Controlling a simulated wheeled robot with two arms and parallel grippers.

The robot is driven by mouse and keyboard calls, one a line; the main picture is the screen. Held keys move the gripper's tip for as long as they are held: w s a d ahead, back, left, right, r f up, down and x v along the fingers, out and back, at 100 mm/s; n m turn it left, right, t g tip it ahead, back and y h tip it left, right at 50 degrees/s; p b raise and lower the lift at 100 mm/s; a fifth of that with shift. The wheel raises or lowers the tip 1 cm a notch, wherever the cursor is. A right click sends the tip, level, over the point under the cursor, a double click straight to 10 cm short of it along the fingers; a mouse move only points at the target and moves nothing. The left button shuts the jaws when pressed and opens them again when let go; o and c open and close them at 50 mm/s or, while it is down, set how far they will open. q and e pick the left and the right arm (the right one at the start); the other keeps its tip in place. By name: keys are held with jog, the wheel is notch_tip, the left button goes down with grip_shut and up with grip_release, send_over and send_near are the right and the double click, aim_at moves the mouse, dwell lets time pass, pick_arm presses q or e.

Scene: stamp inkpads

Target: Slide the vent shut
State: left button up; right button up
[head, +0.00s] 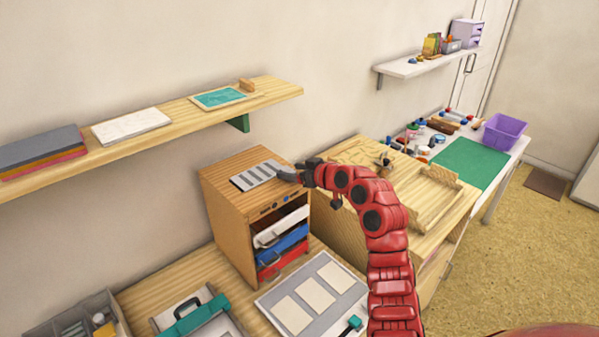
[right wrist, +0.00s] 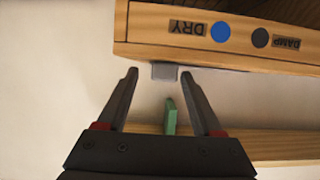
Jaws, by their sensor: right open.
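The vent (head: 258,176) is a grey slatted plate on top of a small wooden cabinet (head: 229,212). In the right wrist view a small grey tab (right wrist: 164,71) sticks out past the cabinet's top edge, above the upside-down DRY and DAMP labels with a blue and a dark dot. My right gripper (head: 288,174) is at the vent's right end. In the wrist view its open fingers (right wrist: 159,74) are to either side of the tab, with gaps. How far the vent is open is too small to tell. My left gripper is out of view.
The cabinet holds white, blue and red drawers (head: 283,240). A wall shelf (head: 200,112) with a green bracket (head: 238,124) is behind it. A grey board with pale panels (head: 312,296) lies in front. A wooden workbench (head: 405,175) stands to the right.

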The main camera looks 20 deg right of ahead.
jog(key=p+v, duration=0.4)
jog(key=v, duration=1.3)
jog(key=shift+s+d+r, duration=0.1)
jog(key=shift+d, duration=0.05)
